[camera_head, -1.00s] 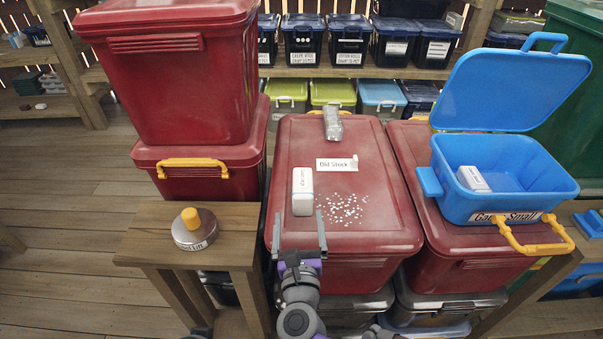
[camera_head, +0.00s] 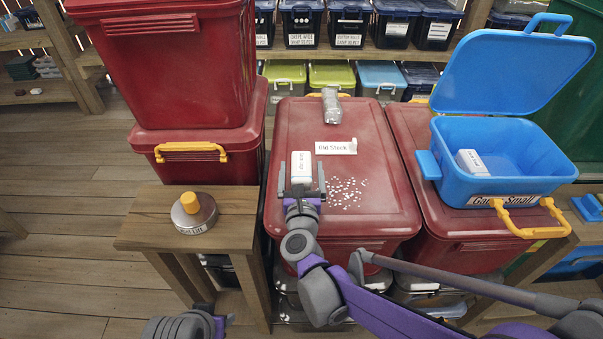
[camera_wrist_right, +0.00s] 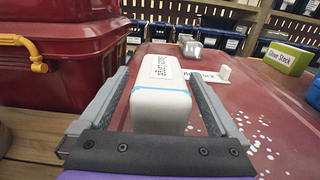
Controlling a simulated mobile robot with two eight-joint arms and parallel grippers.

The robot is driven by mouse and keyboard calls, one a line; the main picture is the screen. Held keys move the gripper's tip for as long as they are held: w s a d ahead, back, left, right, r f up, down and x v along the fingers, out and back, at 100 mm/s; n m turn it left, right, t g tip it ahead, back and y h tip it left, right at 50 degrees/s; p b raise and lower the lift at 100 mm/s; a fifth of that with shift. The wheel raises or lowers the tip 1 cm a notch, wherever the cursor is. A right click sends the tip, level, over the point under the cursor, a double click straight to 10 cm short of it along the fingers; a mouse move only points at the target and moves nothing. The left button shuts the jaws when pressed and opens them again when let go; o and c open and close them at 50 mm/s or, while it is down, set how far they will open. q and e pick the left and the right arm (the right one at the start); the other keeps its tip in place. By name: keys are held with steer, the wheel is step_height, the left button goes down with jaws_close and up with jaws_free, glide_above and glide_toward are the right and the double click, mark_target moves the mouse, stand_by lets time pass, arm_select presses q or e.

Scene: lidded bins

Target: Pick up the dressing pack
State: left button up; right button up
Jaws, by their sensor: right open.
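The dressing pack, a white rounded box with a printed label and a blue line (camera_head: 301,162), rests on the lid of the middle red bin (camera_head: 385,200). My right gripper (camera_head: 301,180) is open at its near end, with one finger on each side. In the right wrist view the pack (camera_wrist_right: 161,104) lies between the spread fingers of the gripper (camera_wrist_right: 166,95), with gaps on both sides. A part of my left arm (camera_head: 185,326) shows at the bottom edge; its fingers cannot be made out.
Small white bits (camera_head: 346,192) are scattered right of the pack. An open blue bin (camera_head: 470,190) holding another white box (camera_head: 472,162) stands right. Stacked red bins (camera_head: 185,75) rise left.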

mark_target(302, 165)
steer(key=shift+w, duration=0.3)
steer(key=c, duration=1.5)
steer(key=shift+o, duration=0.2)
step_height(302, 165, up, 10)
steer(key=shift+f+p, duration=0.1)
steer(key=shift+p, duration=0.6)
steer(key=shift+s, duration=0.15)
